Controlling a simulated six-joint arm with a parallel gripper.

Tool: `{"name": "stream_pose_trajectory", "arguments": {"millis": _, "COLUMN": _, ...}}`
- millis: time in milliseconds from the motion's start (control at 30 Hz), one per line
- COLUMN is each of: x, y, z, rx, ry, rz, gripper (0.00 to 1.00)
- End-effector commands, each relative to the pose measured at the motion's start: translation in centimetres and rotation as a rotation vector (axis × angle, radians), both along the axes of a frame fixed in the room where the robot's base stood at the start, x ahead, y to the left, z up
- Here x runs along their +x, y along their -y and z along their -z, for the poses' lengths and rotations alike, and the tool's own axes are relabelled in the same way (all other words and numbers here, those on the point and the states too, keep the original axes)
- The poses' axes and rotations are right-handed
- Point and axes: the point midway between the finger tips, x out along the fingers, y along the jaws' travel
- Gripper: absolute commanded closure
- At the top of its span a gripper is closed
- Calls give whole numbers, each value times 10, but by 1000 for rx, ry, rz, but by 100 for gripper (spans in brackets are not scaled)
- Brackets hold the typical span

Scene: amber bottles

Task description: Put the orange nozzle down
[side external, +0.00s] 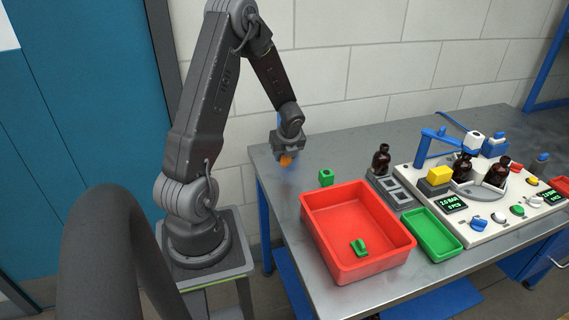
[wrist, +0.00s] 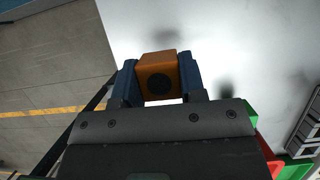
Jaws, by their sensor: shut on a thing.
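My gripper (side external: 287,152) is shut on the orange nozzle (side external: 286,161) and holds it above the left end of the grey table. In the wrist view, the orange nozzle (wrist: 157,72) is a block with a dark round hole, clasped between the two blue fingers of my gripper (wrist: 158,80). The side external view shows the nozzle small and partly covered by the gripper. The bare table top (wrist: 215,40) shows around and beyond the nozzle in the wrist view.
A green block (side external: 326,177) stands behind a red bin (side external: 345,273) with a green piece (side external: 359,247) inside. A green tray (side external: 432,234) is beside the bin. To the right, dark bottles (side external: 381,158) stand on a grey rack and a white machine (side external: 480,225). The table's left end looks clear.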

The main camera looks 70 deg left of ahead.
Motion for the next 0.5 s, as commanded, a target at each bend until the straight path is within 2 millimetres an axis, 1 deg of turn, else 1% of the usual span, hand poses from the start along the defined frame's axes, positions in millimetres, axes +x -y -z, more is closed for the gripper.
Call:
{"name": "stream_pose_trajectory", "arguments": {"millis": 100, "x": 0, "y": 0, "z": 18, "rx": -3, "ry": -3, "rz": 2, "gripper": 85}}
{"name": "stream_pose_trajectory", "arguments": {"millis": 200, "x": 0, "y": 0, "z": 29, "rx": -2, "ry": 0, "rz": 1, "gripper": 85}}
{"name": "stream_pose_trajectory", "arguments": {"millis": 300, "x": 1, "y": 0, "z": 32, "rx": -1, "ry": 2, "rz": 1, "gripper": 85}}
{"name": "stream_pose_trajectory", "arguments": {"millis": 500, "x": 0, "y": 0, "z": 32, "rx": 0, "ry": 2, "rz": 1, "gripper": 85}}
